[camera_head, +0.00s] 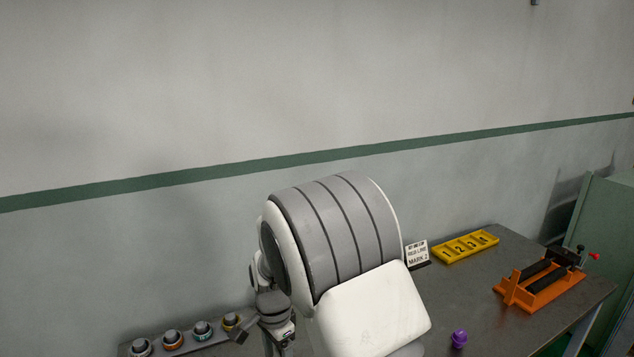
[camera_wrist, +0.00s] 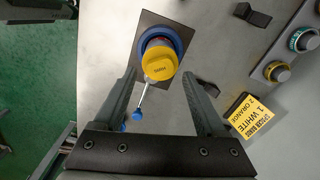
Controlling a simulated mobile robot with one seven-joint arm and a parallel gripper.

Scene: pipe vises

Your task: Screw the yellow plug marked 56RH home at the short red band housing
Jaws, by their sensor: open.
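In the wrist view a yellow plug (camera_wrist: 159,62) with small dark lettering on its top, too small to read surely, sits over a round blue body (camera_wrist: 176,38). A thin red ring (camera_wrist: 164,41) shows between them. The body stands on a dark square plate (camera_wrist: 150,20), and a silver rod with a blue end (camera_wrist: 136,115) points toward me. My gripper (camera_wrist: 159,76) is open, with its fingertips on either side of the plug's near part and gaps visible. The plug's threads and how deep it sits are hidden. In the head view my arm hides this spot.
Right of the plug stand a banded fitting rail (camera_wrist: 286,62), a yellow label (camera_wrist: 250,116) and black blocks (camera_wrist: 253,14). The head view shows a yellow numbered tray (camera_head: 466,247), an orange vise (camera_head: 540,286), a purple knob (camera_head: 459,339) and a white sign (camera_head: 417,253).

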